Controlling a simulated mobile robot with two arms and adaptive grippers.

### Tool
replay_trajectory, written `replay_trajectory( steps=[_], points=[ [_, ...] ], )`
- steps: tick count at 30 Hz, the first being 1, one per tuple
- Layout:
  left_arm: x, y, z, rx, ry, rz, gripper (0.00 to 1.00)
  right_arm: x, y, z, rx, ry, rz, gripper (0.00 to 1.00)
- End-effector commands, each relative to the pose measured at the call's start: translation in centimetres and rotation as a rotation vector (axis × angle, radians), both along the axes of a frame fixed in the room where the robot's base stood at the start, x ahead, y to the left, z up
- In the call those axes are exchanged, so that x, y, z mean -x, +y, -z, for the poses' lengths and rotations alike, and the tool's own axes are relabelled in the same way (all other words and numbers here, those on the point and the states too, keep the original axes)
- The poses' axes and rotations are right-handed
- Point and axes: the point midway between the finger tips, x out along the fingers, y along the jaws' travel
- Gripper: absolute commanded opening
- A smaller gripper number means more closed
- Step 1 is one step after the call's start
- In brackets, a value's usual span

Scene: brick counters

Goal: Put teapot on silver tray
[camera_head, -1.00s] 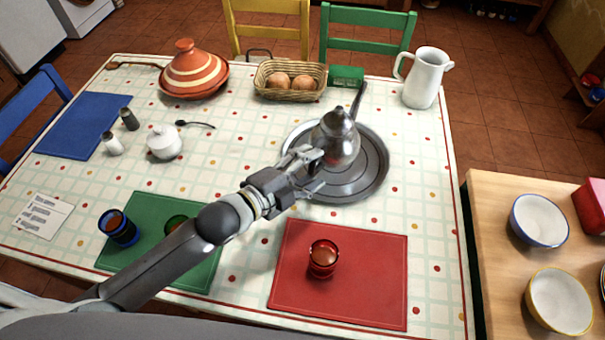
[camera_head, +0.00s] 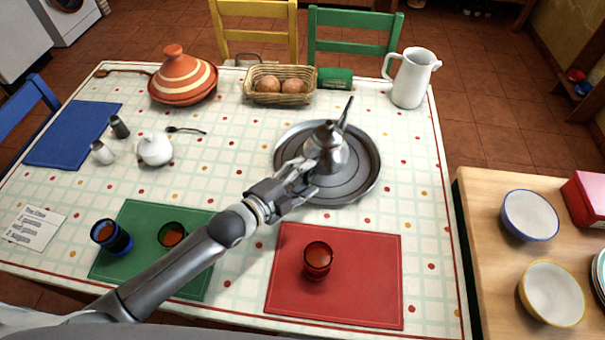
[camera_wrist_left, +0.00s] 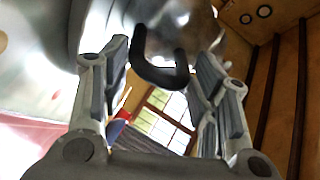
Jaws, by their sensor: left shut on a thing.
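The silver teapot (camera_head: 332,152) is over the middle of the round silver tray (camera_head: 362,180), spout pointing to the back right. Its base seems at or very near the tray surface; I cannot tell whether it touches. My left gripper (camera_head: 303,172) is shut on the teapot's handle, at the pot's front left side. In the left wrist view the dark handle (camera_wrist_left: 160,75) lies between the two fingers, with the shiny pot body (camera_wrist_left: 210,45) behind it. My right gripper is not in view.
A red mat (camera_head: 370,285) with a red cup (camera_head: 318,258) lies in front of the tray. A bread basket (camera_head: 278,85) and green packet (camera_head: 335,78) stand behind it, a white jug (camera_head: 410,78) at back right. A sugar bowl (camera_head: 155,149) is left.

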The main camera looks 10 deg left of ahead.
Motion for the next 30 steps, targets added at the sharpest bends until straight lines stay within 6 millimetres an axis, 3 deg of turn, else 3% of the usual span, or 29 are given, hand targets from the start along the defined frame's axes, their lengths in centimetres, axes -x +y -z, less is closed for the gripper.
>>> replay_trajectory(
  steps=[4,5,9,21,30],
  points=[
    [-0.2,-0.1,-0.3,0.006,-0.013,0.001,0.0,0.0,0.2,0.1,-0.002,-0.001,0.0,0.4],
    [0.0,0.0,0.3,-0.002,0.0,0.0,0.56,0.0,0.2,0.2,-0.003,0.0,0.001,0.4],
    [0.0,0.0,0.2,-0.001,0.001,-0.001,0.74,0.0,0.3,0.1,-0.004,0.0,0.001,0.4],
    [0.0,0.0,-0.2,0.0,0.0,0.0,0.77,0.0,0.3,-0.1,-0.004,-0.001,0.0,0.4],
    [4.0,2.9,-0.9,-0.004,0.004,0.0,0.77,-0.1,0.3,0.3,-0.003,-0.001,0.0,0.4]
  ],
)
